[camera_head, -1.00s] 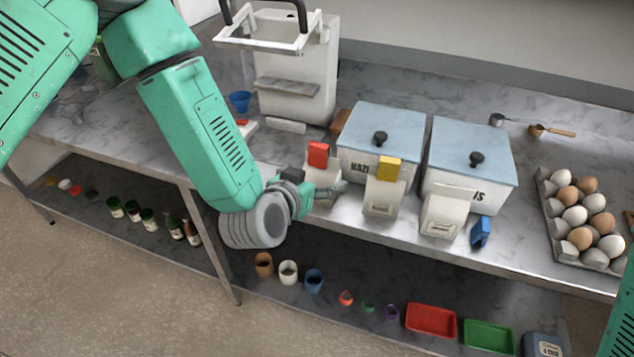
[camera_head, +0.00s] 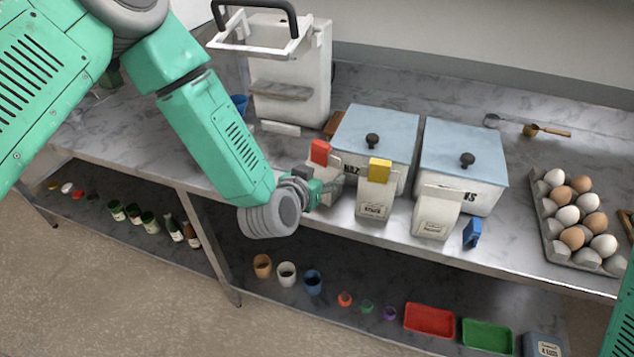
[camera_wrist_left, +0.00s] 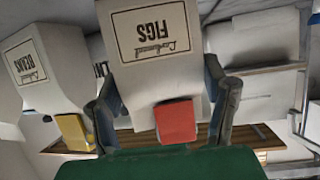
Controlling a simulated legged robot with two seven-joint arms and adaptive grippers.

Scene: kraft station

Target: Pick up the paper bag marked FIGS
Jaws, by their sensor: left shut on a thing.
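The FIGS paper bag (camera_wrist_left: 175,75) is white with a printed label and a red clip (camera_wrist_left: 175,121). It shows upside down in the wrist view, between the two fingers of my left gripper (camera_wrist_left: 163,100). In the head view, its red clip (camera_head: 320,152) sticks up behind my left gripper (camera_head: 328,188), which covers part of the bag. My left gripper is shut on the bag. I cannot tell if the bag's base is off the counter. My right gripper is out of view; only green arm parts show at the right edge.
A bag with a yellow clip (camera_head: 374,197), marked BEANS in the wrist view (camera_wrist_left: 45,68), stands close beside. Another white bag (camera_head: 437,213) and a blue clip (camera_head: 472,233) are further right. Two blue-lidded boxes (camera_head: 376,132) stand behind. An egg tray (camera_head: 553,240) is at right.

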